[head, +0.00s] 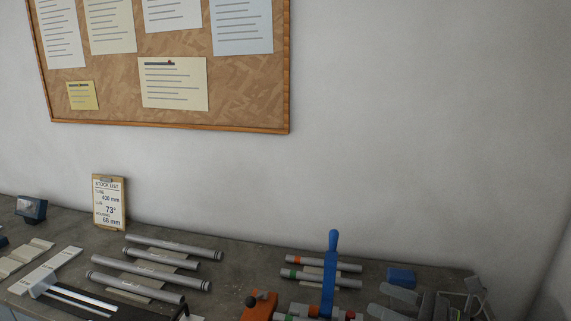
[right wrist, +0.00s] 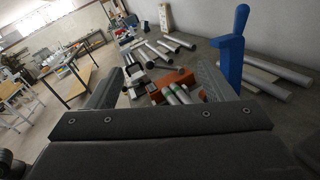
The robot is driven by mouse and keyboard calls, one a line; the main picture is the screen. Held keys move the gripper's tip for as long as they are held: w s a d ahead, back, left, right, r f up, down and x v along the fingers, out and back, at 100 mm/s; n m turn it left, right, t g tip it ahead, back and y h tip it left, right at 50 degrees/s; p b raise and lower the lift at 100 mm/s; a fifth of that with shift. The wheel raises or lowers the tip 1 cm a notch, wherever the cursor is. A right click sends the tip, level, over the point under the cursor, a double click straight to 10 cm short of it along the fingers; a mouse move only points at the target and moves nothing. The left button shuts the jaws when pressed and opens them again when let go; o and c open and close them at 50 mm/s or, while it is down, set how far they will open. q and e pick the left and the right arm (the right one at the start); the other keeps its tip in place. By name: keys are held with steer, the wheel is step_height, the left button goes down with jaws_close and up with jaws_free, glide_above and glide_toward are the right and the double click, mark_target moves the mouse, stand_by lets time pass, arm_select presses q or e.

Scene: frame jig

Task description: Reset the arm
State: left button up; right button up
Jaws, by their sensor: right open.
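My right gripper (head: 377,298) is at the lower right of the head view, open, with its two grey fingers pointing left. In the right wrist view the open fingers (right wrist: 160,68) stand apart with nothing held between them. A blue upright lever arm (head: 331,262) with a rounded handle stands left of the gripper, apart from it. It also shows in the right wrist view (right wrist: 232,52), beyond the finger on the right. An orange block (head: 258,306) with a dark knob sits left of the lever. My left gripper is not in view.
Several grey tubes (head: 155,262) lie on supports at the middle left of the bench. Tubes with coloured bands (head: 320,279) lie behind the lever. A blue block (head: 401,275) is behind my gripper. A stock list clipboard (head: 109,203) leans at the wall.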

steer(key=s+d+r+m+t+h, duration=0.1)
steer(key=d+m+t+h, duration=0.45)
steer(key=m, duration=0.65)
steer(key=s+d+r+m+t+h, duration=0.15)
steer(key=d+m+t+h, duration=0.45)
steer(key=m, duration=0.6)
steer(key=s+d+f+m+g+h, duration=0.3)
steer(key=s+f+m+g+h, duration=0.15)
steer(key=f+m, duration=0.25)
steer(key=s+d+f+m+g+h, duration=0.3)
steer(key=s+f+m+h, duration=0.15)
steer(key=f+m, duration=0.3)
steer(key=s+a+f+m+g+y, duration=0.2)
steer(key=s+a+f+m+g, duration=0.25)
steer(key=s, duration=0.45)
steer(key=s+a+f+m+g+y, duration=0.2)
steer(key=s+a+f+g, duration=0.1)
steer(key=s+f+g, duration=0.5)
step_height(320, 180, down, 24)
steer(key=s+d+b, duration=0.1)
steer(key=d, duration=0.1)
steer(key=s+a+f, duration=0.1)
steer(key=s+f, duration=1.4)
steer(key=f, duration=0.1)
steer(key=shift+b, duration=0.4)
steer(key=shift+a+f, duration=0.1)
